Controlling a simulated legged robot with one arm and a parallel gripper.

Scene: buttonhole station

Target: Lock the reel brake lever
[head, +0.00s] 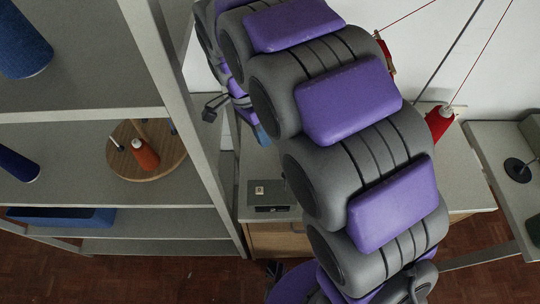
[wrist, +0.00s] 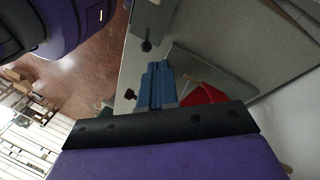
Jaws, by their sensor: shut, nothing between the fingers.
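My gripper shows in the wrist view (wrist: 158,72) as two blue fingers pressed together, with nothing between them. In the head view its blue tip (head: 262,135) shows left of my arm, above the station table. I cannot single out the reel brake lever for sure. In the wrist view a small dark knob (wrist: 130,94) lies left of the fingers, and another dark round knob (wrist: 146,45) lies just beyond their tips. Neither is visibly touched. A red object (wrist: 203,95) is partly hidden behind the gripper's right side.
The station table (head: 255,170) carries a small grey panel (head: 270,195). Red thread spools (head: 439,122) stand right of my arm, with taut threads rising. A metal shelf (head: 90,95) at left holds blue spools (head: 22,42) and an orange spool (head: 145,156). My arm hides much of the table.

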